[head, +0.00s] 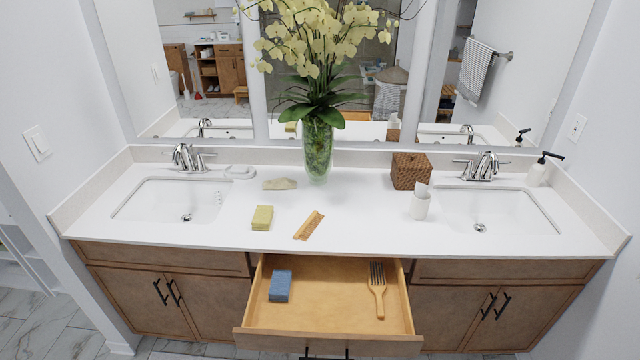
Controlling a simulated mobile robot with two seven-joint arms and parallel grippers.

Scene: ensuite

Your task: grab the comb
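A tan wooden comb (309,225) lies flat on the white countertop (360,215), near its front edge and above the open drawer. It is tilted, with its upper end toward the right. Neither of my grippers shows in the head view.
The open drawer (335,335) juts out below the comb, holding a blue sponge (280,286) and a wooden brush (377,290). A yellow sponge (262,218) lies left of the comb. A glass flower vase (318,150) stands behind it, a white cup (420,204) to the right.

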